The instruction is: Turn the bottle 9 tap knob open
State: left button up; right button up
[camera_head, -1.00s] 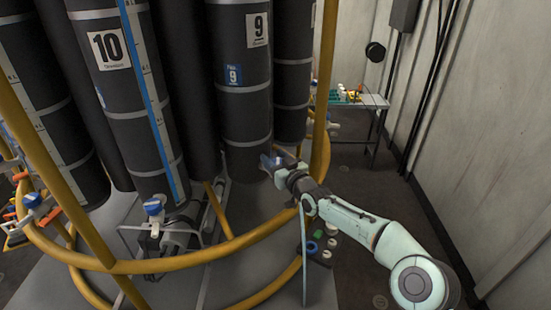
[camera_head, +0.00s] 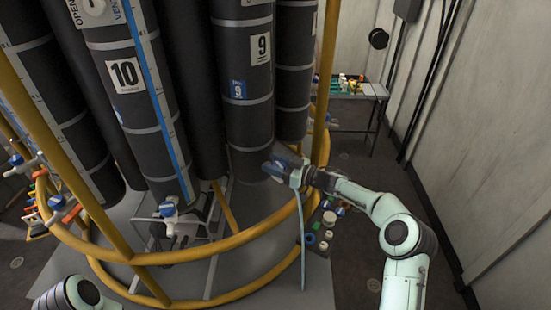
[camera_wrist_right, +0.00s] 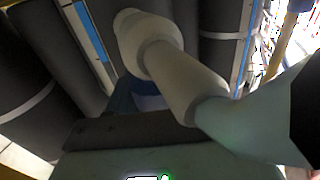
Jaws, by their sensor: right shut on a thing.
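Bottle 9 (camera_head: 247,115) is a dark cylinder with a white 9 label, standing inside the yellow ring frame. My right gripper (camera_head: 278,163) is at its lower end and is shut on the bottle 9 tap knob. The gripper hides the knob in the head view. In the right wrist view a little of the blue knob (camera_wrist_right: 150,98) shows behind the dark gripper edge, beside a pale rounded pipe-like part (camera_wrist_right: 170,70). How far the knob is turned cannot be told. My left gripper is out of view.
Bottle 10 (camera_head: 128,90) stands to the left, with its own blue-knobbed tap (camera_head: 168,209) below. The yellow ring (camera_head: 205,245) runs in front of the bottles. A small table (camera_head: 350,90) with coloured items stands at the back, near the right wall (camera_head: 480,140).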

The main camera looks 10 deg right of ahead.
jog(key=shift+a+r+n+g+y, duration=0.15)
jog(key=shift+r+n+g+y, duration=0.05)
jog(key=shift+n+g+y, duration=0.8)
jog(key=shift+s+g, duration=0.1)
jog(key=shift+g, duration=0.4)
jog(key=shift+n+g+y, duration=0.3)
jog(key=shift+n+g, duration=0.2)
jog(key=shift+r, duration=0.1)
jog(key=o, duration=1)
jog(key=shift+c, duration=0.2)
jog(key=shift+f, duration=0.2)
jog(key=v, duration=1.3)
jog(key=shift+s, duration=0.2)
